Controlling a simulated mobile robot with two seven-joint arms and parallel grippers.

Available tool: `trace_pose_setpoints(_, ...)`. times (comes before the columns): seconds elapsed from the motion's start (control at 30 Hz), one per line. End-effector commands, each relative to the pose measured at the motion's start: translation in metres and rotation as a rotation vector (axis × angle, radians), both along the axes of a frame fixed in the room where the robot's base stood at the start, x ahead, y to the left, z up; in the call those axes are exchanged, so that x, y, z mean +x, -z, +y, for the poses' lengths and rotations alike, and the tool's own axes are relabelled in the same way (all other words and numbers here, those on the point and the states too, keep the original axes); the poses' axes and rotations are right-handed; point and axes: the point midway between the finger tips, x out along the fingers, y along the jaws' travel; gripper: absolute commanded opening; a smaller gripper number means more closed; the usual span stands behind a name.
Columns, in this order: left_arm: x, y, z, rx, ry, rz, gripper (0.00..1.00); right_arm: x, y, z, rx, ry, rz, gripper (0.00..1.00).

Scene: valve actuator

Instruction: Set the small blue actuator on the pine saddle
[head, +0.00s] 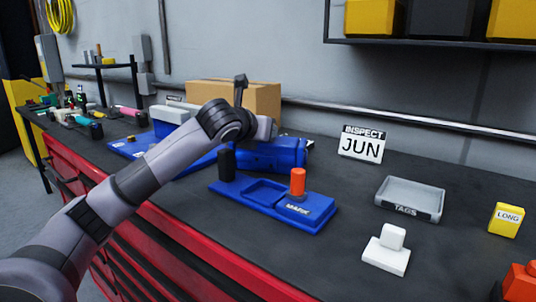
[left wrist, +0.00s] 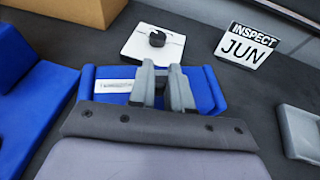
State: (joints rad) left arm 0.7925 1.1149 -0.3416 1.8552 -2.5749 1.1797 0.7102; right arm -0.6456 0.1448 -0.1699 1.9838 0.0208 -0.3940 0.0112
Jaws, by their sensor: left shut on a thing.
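The small blue actuator (head: 270,157) is a blue body with a white label, at the middle of the bench beyond a blue tray. It also shows in the left wrist view (left wrist: 205,90). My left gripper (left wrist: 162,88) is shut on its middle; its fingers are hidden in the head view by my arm. I cannot tell whether the actuator touches the bench. No pine-coloured saddle can be made out. My right gripper is in neither view.
The blue tray (head: 262,195) holds a black post and an orange post. A white plate with a black knob (left wrist: 157,40) lies beyond the actuator. An INSPECT JUN sign (head: 361,144), grey TAGS tray (head: 410,198) and white block (head: 386,255) stand right. A cardboard box (head: 255,98) is behind.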

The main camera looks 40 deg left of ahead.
Motion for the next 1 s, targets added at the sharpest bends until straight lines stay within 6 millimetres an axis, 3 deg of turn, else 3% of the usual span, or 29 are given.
trace_pose_setpoints(0.9, -0.0001, 0.0004, 0.0, 0.001, -0.001, 0.001, 0.0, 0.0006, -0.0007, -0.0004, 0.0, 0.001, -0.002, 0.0)
trace_pose_setpoints(1.0, -0.0005, -0.0067, 0.0007, 0.004, 0.0, -0.016, 0.0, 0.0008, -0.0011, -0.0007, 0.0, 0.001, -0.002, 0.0)
